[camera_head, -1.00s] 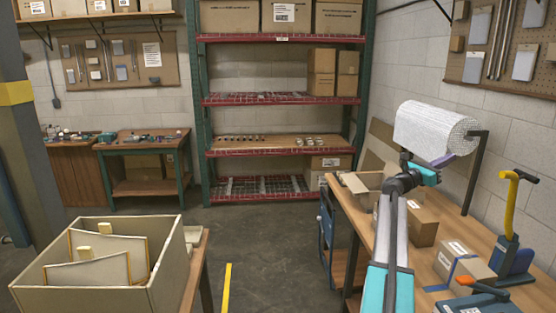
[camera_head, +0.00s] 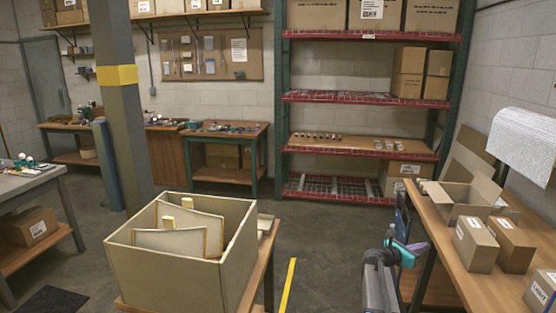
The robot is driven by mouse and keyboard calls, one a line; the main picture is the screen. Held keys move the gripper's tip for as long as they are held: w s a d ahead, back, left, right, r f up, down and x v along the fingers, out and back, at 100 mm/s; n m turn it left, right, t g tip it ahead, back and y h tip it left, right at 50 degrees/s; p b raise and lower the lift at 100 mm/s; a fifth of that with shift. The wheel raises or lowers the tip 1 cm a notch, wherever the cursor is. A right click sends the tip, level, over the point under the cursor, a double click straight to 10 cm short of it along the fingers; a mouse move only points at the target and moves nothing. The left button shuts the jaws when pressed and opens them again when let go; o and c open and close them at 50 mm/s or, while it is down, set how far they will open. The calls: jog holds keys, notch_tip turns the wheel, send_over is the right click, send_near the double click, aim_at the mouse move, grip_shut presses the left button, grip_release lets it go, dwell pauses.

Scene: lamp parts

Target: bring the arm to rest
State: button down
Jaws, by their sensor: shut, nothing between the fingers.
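My arm rises from the bottom edge, right of centre, and is folded low in front of the right-hand workbench. My gripper (camera_head: 418,247) is at its end, small and partly hidden by the teal and dark wrist links. It points to the right, near the bench's left edge. It is shut and no object shows in it. I cannot tell its exact gap to the bench edge.
The workbench (camera_head: 452,250) holds an open carton (camera_head: 462,203), closed boxes and a white roll (camera_head: 523,145). A large open box (camera_head: 165,270) with dividers stands on a table at front left. A pillar (camera_head: 120,120) and rack (camera_head: 375,152) stand behind.

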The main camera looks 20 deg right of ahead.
jog(key=s+a+f+m+y+b, duration=0.1)
jog(key=s+a+f+y, duration=0.15)
jog(key=a+f, duration=1.1)
jog(key=s+a+f+m+y+b, duration=0.1)
jog(key=a+f+y, duration=0.2)
jog(key=a+f, duration=1.05)
jog(key=s+a+f+m+g+y+b, duration=0.1)
jog(key=s+a+f+m+g+y, duration=0.2)
jog(key=s+a+f, duration=1.15)
jog(key=s+a+f+m+g+y, duration=0.2)
jog(key=s+a+m+y, duration=0.2)
jog(key=s+a+m, duration=0.3)
jog(key=s+a+f+m+g+y, duration=0.2)
jog(key=s+a+m+y, duration=0.2)
jog(key=s+a+m, duration=0.4)
jog(key=shift+s+a+g+b, duration=0.3)
jog(key=shift+s+a, duration=1.8)
jog(key=shift+s, duration=0.7)
jog(key=shift+f, duration=0.1)
